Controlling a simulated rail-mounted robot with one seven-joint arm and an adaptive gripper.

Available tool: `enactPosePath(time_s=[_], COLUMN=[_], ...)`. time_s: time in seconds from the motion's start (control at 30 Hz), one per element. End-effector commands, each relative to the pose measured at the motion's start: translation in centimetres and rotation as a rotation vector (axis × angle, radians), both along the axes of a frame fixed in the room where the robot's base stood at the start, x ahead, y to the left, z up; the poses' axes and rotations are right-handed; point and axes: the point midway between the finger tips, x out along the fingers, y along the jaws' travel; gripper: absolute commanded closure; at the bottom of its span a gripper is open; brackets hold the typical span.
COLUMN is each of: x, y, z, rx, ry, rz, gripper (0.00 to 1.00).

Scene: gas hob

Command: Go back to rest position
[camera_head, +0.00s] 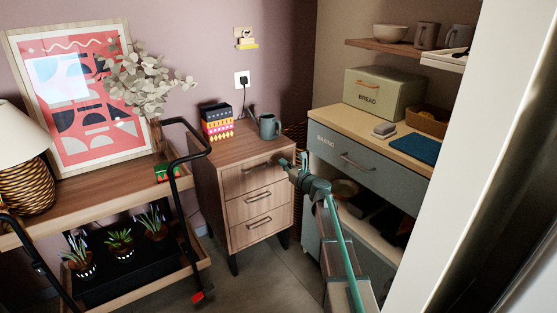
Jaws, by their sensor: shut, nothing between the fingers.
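My gripper (283,160) is near the middle of the view, at the end of my arm, which reaches up from the lower right. Its fingers are shut and hold nothing. It overlaps the right side of the top drawer of a small wooden cabinet (257,205). I cannot tell how far it is from the drawer front. The cabinet's drawers look shut.
At left is a wooden trolley (100,190) with a lamp and plants. At right is a grey-blue drawer unit (365,170) below a bread box (383,94). A pale panel (470,150) borders the right.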

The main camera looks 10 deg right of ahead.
Motion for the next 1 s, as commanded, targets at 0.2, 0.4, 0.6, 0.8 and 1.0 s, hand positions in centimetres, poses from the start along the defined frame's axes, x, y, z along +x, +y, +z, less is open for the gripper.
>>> enactPosePath(time_s=[0.2,0.4,0.6,0.8,1.0], x=[-4.5,-6.4,-7.0,-9.5,-16.4], y=[-1.6,-2.5,-2.4,0.7,5.0], z=[0.1,0.0,0.0,-1.9,-11.0], rx=[0.0,0.0,-0.059,-0.415,-0.855], ry=[0.0,0.001,-0.026,-0.114,-0.158], rz=[0.0,0.0,0.016,0.185,0.513], gripper=[1.0,1.0,1.0,1.0,1.0])
